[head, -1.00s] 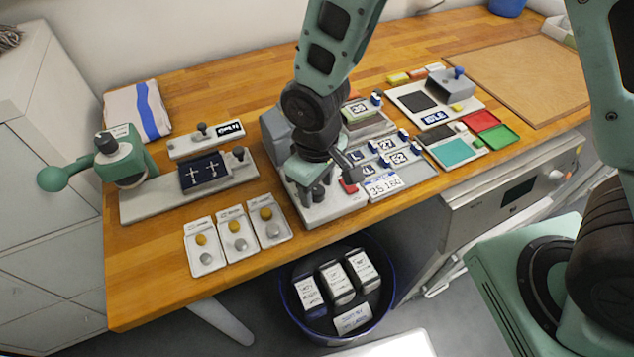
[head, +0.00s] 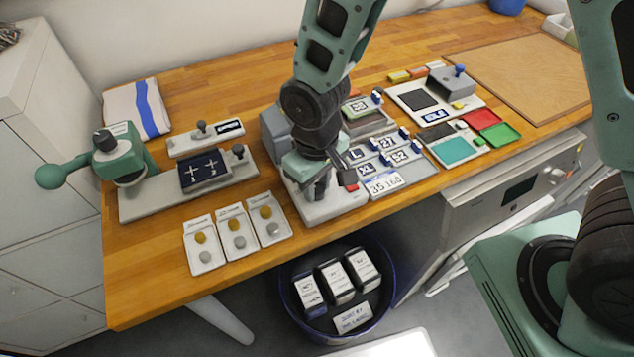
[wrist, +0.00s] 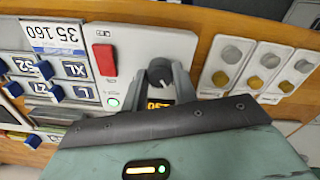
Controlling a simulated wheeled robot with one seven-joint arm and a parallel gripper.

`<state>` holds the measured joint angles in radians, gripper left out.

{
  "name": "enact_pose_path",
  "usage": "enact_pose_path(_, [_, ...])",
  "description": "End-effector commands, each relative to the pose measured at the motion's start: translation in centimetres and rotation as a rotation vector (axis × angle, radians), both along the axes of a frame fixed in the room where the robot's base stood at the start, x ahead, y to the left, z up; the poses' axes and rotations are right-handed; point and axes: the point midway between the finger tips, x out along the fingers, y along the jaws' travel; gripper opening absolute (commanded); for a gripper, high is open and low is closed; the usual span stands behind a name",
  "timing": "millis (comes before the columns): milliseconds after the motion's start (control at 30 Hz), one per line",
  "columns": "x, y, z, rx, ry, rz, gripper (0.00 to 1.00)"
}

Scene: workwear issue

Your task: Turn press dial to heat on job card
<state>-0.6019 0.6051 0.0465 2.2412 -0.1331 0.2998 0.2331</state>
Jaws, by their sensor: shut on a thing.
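The press dial (wrist: 160,72) is a dark round knob on the white press base (wrist: 140,45). My gripper (wrist: 163,85) is shut on the dial, with one finger on each side of it. An orange lit display (wrist: 160,104) sits beside the dial; its digits are partly hidden and I cannot read them surely. The job card (wrist: 55,38) reads "35 160" and also shows in the head view (head: 384,184). In the head view my gripper (head: 318,188) is down over the press base (head: 325,210) and hides the dial.
A red switch (wrist: 105,60) and a green-lit button (wrist: 113,102) are on the press base near my fingers. Blue-tabbed size tiles (head: 385,155) lie to the right. Several white cards with round samples (head: 238,235) lie to the left. A dark bin (head: 290,300) stands below the bench edge.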

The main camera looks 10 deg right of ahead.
Motion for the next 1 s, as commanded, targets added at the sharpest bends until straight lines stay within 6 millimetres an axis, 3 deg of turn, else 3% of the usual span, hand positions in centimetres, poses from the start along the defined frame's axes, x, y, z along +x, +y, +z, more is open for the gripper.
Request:
enact_pose_path(600, [0.04,0.03,0.11,-0.001,-0.001,-0.485,0.06])
enact_pose_path(1000, [0.08,0.04,0.11,0.000,-0.001,-0.636,0.06])
